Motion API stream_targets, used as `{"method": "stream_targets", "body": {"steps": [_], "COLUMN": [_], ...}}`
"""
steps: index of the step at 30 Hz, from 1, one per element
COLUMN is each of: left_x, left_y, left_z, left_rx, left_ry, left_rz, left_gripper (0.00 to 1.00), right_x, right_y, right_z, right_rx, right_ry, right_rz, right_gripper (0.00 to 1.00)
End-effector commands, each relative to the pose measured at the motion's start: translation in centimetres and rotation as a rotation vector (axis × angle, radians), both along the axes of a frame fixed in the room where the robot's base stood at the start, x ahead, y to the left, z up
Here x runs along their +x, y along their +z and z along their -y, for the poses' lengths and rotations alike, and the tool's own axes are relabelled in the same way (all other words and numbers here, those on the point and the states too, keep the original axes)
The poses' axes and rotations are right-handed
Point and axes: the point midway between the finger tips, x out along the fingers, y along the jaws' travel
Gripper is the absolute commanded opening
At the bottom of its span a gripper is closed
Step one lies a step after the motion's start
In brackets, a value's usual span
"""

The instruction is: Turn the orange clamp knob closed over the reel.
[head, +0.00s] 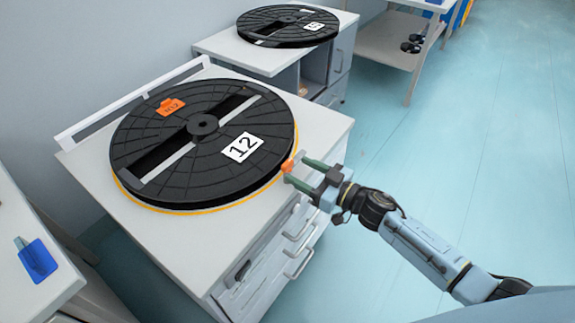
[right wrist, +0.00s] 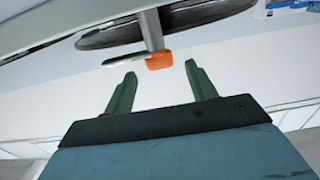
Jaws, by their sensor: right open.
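The black reel (head: 190,150) marked 12 lies flat on the grey cabinet top, with a yellow-orange line under its rim. The orange clamp knob (head: 287,166) is at the reel's right edge. In the right wrist view the orange knob (right wrist: 160,60) sits on a grey post, with a flat grey bar beside it to the left. My right gripper (head: 296,171) is open, its green fingers pointing at the knob. In the right wrist view the fingertips (right wrist: 160,70) are on either side of the knob and just short of it, apart from it. My left gripper is not in view.
A white rail (head: 130,100) runs along the cabinet's back edge. Drawers with handles (head: 298,262) are on its front. A second black reel (head: 288,25) lies on another cabinet behind. A blue object (head: 37,260) is on a surface at the left. The floor at right is open.

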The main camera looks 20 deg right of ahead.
Motion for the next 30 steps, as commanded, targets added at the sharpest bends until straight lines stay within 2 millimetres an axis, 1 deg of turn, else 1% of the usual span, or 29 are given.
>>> {"method": "stream_targets", "body": {"steps": [1, 3, 9, 13, 20, 23, 30], "left_x": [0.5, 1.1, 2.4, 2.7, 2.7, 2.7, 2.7], "left_y": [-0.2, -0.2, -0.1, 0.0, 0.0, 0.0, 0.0], "left_z": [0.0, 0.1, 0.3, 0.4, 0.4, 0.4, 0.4], "left_rx": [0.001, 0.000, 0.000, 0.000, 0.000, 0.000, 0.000], "left_ry": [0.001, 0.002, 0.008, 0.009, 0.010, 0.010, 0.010], "left_rz": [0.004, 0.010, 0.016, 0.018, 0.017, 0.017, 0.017], "left_gripper": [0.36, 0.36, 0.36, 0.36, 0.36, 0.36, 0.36], "right_x": [0.9, 1.8, 3.6, 4.0, 4.0, 4.0, 4.0], "right_y": [0.0, 0.0, -0.1, 0.0, 0.0, 0.0, 0.0], "right_z": [-0.7, -1.4, -2.8, -3.1, -3.1, -3.1, -3.1], "right_rx": [0.002, 0.001, 0.002, -0.001, -0.001, -0.001, -0.001], "right_ry": [0.000, -0.001, 0.000, 0.000, 0.000, 0.000, 0.000], "right_rz": [0.002, 0.002, 0.000, 0.001, -0.001, -0.001, -0.001], "right_gripper": [0.56, 0.56, 0.56, 0.56, 0.56, 0.46, 0.14]}}
